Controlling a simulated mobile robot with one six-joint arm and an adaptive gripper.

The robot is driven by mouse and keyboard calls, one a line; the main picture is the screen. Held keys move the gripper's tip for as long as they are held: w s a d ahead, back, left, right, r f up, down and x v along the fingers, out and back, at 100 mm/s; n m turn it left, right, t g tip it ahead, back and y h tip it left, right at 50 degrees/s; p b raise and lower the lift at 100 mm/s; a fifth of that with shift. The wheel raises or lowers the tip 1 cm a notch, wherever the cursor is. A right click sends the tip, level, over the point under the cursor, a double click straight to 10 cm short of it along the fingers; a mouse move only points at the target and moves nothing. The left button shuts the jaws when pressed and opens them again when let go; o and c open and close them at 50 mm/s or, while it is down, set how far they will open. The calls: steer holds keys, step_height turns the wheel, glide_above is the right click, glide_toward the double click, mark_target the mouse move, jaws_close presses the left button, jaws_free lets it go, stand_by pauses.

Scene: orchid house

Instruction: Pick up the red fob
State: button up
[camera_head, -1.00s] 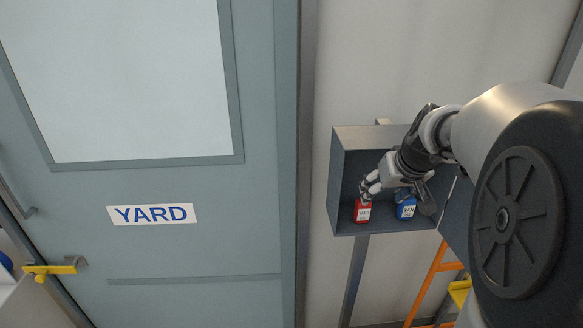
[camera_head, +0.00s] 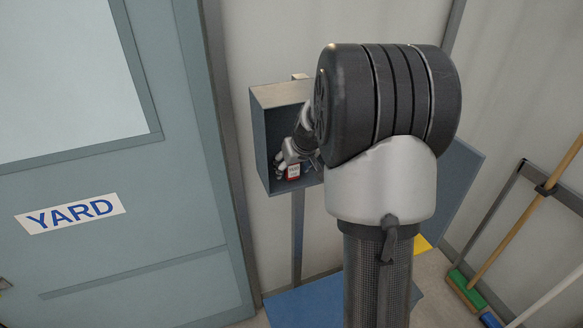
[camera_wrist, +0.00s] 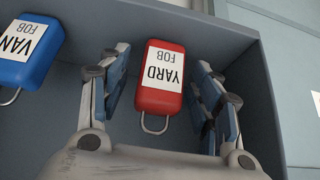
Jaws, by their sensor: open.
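The red fob (camera_wrist: 160,96) has a white label reading YARD FOB and a wire ring, and lies in the grey wall box. My gripper (camera_wrist: 164,75) is open in the wrist view, with one finger on each side of the red fob and a gap showing beside it. A blue fob (camera_wrist: 26,50), labelled VAN FOB, lies to the left in the wrist view. It is hidden in the head view.
The grey box (camera_head: 262,150) is open-fronted, and its walls stand close around my gripper. The door with the YARD sign (camera_head: 70,214) is to the left. Brooms (camera_head: 525,230) lean at the right. My arm covers much of the head view's middle.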

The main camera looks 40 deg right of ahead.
steer(key=c, duration=1.2)
steer(key=shift+o, duration=0.2)
